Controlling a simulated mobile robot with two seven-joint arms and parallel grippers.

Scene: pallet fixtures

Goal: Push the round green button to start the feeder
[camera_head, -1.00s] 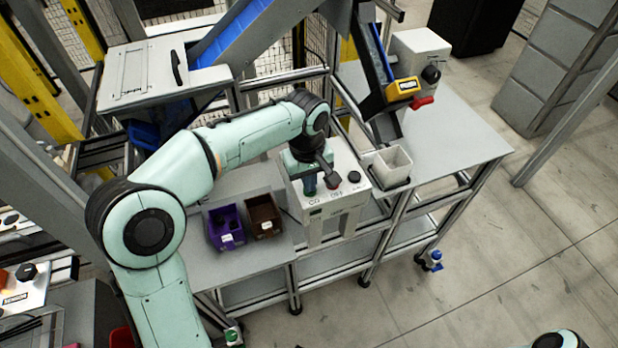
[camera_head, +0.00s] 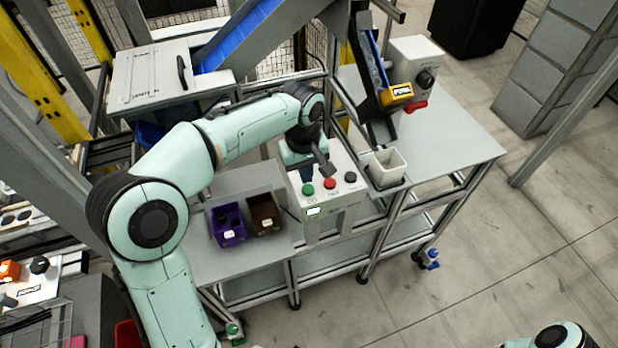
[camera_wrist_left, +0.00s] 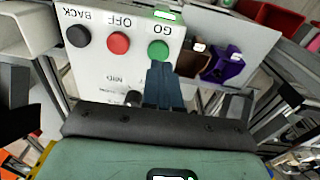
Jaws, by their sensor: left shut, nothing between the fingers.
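The round green button (camera_head: 308,189) is on the top of a white control box (camera_head: 335,210), beside a red button (camera_head: 330,183) and a black one (camera_head: 351,177). In the left wrist view the green button (camera_wrist_left: 158,49) sits under the word GO. My left gripper (camera_head: 328,170) is shut and empty, behind the buttons in the head view. In the left wrist view its fingertips (camera_wrist_left: 160,66) lie just below the green button; I cannot tell the exact gap. A small display (camera_head: 314,211) on the box front is lit green-white. My right gripper is out of view.
A purple bin (camera_head: 227,238) and a brown bin (camera_head: 264,228) stand left of the box. A white cup (camera_head: 386,168) stands to its right, below a chute (camera_head: 372,65). A dark knob (camera_wrist_left: 133,98) is on the box near my fingers.

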